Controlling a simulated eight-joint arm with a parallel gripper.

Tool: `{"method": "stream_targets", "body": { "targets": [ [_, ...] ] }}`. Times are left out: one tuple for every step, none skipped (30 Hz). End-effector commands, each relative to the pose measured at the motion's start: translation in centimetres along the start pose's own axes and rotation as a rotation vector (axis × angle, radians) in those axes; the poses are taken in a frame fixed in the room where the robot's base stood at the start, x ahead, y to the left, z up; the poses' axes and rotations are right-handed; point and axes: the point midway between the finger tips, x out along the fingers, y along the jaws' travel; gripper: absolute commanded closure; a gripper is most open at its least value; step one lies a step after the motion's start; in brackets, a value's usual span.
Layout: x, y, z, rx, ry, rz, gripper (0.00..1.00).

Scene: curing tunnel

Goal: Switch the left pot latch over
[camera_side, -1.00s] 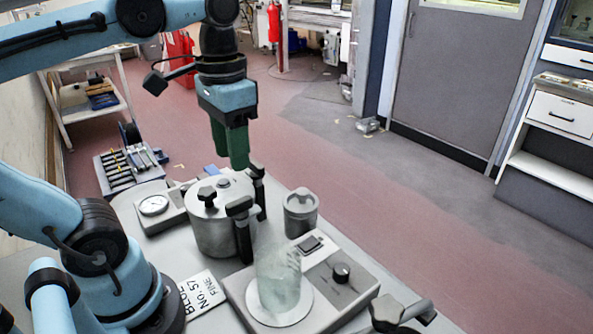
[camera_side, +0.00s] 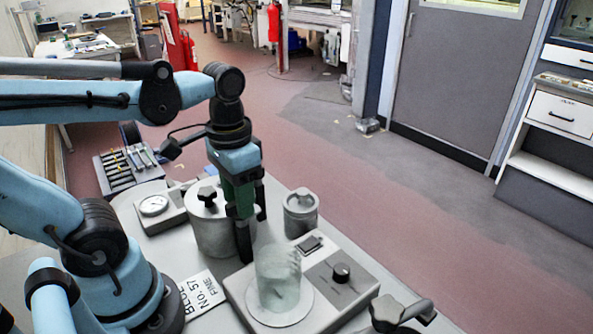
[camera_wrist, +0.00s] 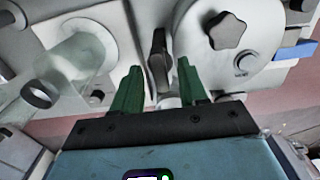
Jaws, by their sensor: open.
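The grey metal pot (camera_side: 210,236) stands on the bench with a black star knob on its lid; its lid also shows in the wrist view (camera_wrist: 262,25). A black latch (camera_wrist: 158,62) sits at the pot's edge, and in the side view its lower part (camera_side: 244,246) shows below my fingers. My gripper (camera_wrist: 159,76) points down at the pot's edge with green fingers apart. In the wrist view the first latch's handle stands between the fingertips, with no clear contact seen.
A glass beaker (camera_side: 278,268) stands on a round plate on the control box (camera_side: 345,290), right of the pot. A lidded canister (camera_side: 301,222) is behind it. A dial gauge (camera_side: 154,206) lies left of the pot. A lettered card (camera_side: 205,292) lies in front.

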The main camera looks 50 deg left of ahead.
Motion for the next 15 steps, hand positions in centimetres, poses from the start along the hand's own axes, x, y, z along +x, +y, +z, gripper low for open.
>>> {"method": "stream_targets", "body": {
  "targets": [
    [-0.01,0.0,0.0,0.0,0.0,0.0,0.57],
    [-0.01,0.0,0.0,0.0,0.0,0.0,0.57],
    [-0.01,0.0,0.0,0.0,0.0,0.0,0.62],
    [-0.02,0.0,0.0,0.0,0.0,0.0,0.67],
    [-0.02,0.0,0.0,0.0,0.0,0.0,0.71],
    [-0.02,0.0,0.0,0.0,0.0,0.0,0.77],
    [-0.02,0.0,0.0,0.0,0.0,0.0,0.82],
    [-0.02,0.0,0.0,0.0,0.0,0.0,0.87],
    [-0.02,0.0,0.0,0.0,0.0,0.0,0.93],
    [-0.03,0.0,0.0,0.0,0.0,0.0,0.97],
    [-0.03,0.0,0.0,0.0,0.0,0.0,1.0],
    [-0.03,0.0,0.0,0.0,0.0,0.0,1.0],
    [-0.03,0.0,0.0,0.0,0.0,0.0,1.0],
    [-0.03,0.0,0.0,0.0,0.0,0.0,1.0],
    [-0.03,0.0,0.0,-0.001,0.0,0.0,1.0]
  ]
}}
